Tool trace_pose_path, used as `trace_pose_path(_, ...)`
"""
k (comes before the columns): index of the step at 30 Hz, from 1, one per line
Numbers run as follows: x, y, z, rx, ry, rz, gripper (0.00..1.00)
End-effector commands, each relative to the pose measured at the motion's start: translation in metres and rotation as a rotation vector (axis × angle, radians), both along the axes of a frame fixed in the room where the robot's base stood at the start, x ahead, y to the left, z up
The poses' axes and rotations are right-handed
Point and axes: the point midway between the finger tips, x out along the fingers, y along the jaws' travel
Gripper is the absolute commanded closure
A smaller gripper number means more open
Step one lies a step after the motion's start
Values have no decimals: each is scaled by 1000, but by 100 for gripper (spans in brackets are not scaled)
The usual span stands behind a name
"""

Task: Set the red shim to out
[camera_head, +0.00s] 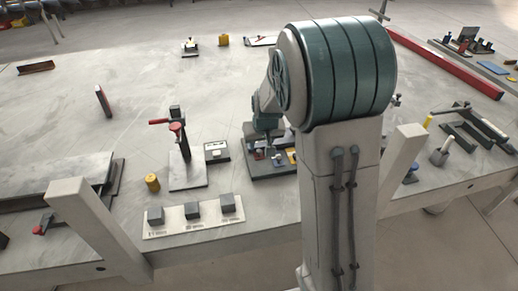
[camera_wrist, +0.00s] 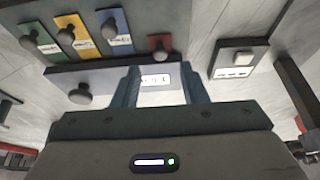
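The red shim (camera_wrist: 158,40) is a small red plate with a dark knob (camera_wrist: 160,55), seen at the upper middle of the wrist view. It shows shorter than the blue (camera_wrist: 113,22), yellow (camera_wrist: 75,30) and green (camera_wrist: 37,40) shims to its left, each with a dark round knob. They sit on a dark grey positioner (camera_head: 272,172), partly behind my arm in the head view. My gripper (camera_wrist: 160,69) is open, its two fingers apart, with the red shim's knob just beyond the gap. A white label shows between the fingers. Whether they touch anything is unclear.
A small box with a white switch (camera_wrist: 236,60) stands right of the positioner in the wrist view. In the head view, a red-handled clamp (camera_head: 180,150), a yellow cylinder (camera_head: 152,182) and a plate with grey blocks (camera_head: 193,221) are nearby. The table's far left is mostly clear.

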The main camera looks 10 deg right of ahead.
Motion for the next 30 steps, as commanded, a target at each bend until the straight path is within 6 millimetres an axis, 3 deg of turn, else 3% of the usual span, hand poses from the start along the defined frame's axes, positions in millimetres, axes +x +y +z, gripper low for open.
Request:
trace_pose_path(3,7,0,-19,0,2,0,61)
trace_pose_path(9,15,0,-37,0,0,-1,61)
trace_pose_path(20,17,0,-41,1,-1,0,61)
trace_pose_path(21,17,0,-41,1,-1,0,64)
trace_pose_path(25,17,0,-41,1,-1,0,100)
trace_pose_path(30,16,-1,-41,1,-1,-2,100)
